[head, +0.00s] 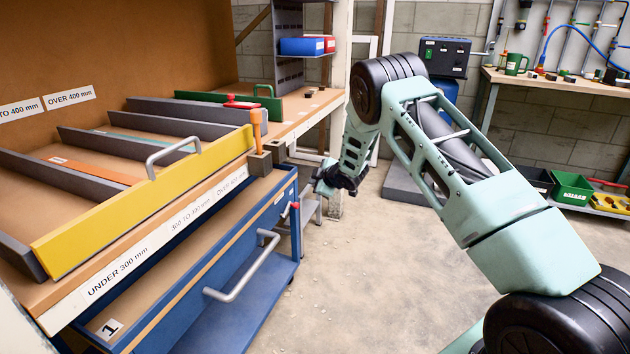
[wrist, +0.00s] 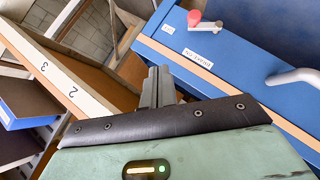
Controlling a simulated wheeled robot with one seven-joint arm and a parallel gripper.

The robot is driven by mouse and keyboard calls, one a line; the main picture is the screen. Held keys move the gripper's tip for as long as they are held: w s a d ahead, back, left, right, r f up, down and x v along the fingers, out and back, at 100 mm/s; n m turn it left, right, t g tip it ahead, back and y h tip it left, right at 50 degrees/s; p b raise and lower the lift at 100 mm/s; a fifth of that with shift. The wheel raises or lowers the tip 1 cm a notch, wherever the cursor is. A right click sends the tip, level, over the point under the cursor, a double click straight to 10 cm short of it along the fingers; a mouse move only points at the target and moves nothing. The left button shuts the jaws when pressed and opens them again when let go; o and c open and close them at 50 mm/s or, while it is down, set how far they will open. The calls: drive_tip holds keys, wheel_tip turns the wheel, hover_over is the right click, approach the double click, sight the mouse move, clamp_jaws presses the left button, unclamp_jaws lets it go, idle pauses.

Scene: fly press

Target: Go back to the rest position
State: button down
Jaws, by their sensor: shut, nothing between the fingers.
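My arm reaches out from the lower right of the head view and bends down at its far end. My gripper (head: 347,183) hangs in the air just right of the blue drawer cabinet, beside its far corner. In the wrist view my gripper (wrist: 158,72) shows its two grey fingers close together, shut and empty. It appears apart from the cabinet front (wrist: 230,55).
The blue cabinet (head: 262,205) has a grey handle (head: 245,272) and a red-tipped latch (wrist: 194,18). A yellow gate (head: 150,200) with a handle stands along the bench edge. Open floor (head: 370,270) lies between cabinet and arm.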

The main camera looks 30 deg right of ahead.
idle(0.4)
drive_tip(key=s+a+r+m+g, duration=0.1)
drive_tip(key=s+a+r+g, duration=0.1)
drive_tip(key=s+a+r, duration=0.5)
drive_tip(key=s+a+r+m+g+y, duration=0.15)
drive_tip(key=s+a, duration=0.35)
drive_tip(key=a, duration=0.5)
drive_tip(key=s+a+r+m+g, duration=0.25)
drive_tip(key=s+a, duration=0.35)
drive_tip(key=a, duration=0.3)
drive_tip(key=s+a+r+n+g, duration=0.1)
drive_tip(key=s+a+r, duration=0.15)
drive_tip(key=s, duration=0.55)
drive_tip(key=s+a+r+g, duration=0.1)
drive_tip(key=s+a, duration=0.3)
drive_tip(key=s, duration=0.4)
drive_tip(key=s+g+h, duration=0.2)
drive_tip(key=s+g, duration=0.2)
drive_tip(key=s, duration=1.7)
wheel_tip(320, 180, up, 22)
drive_tip(key=p, duration=2.1)
drive_tip(key=shift+w+d, duration=0.2)
drive_tip(key=shift+d, duration=0.2)
drive_tip(key=shift+f+y, duration=0.15)
drive_tip(key=shift+y, duration=0.1)
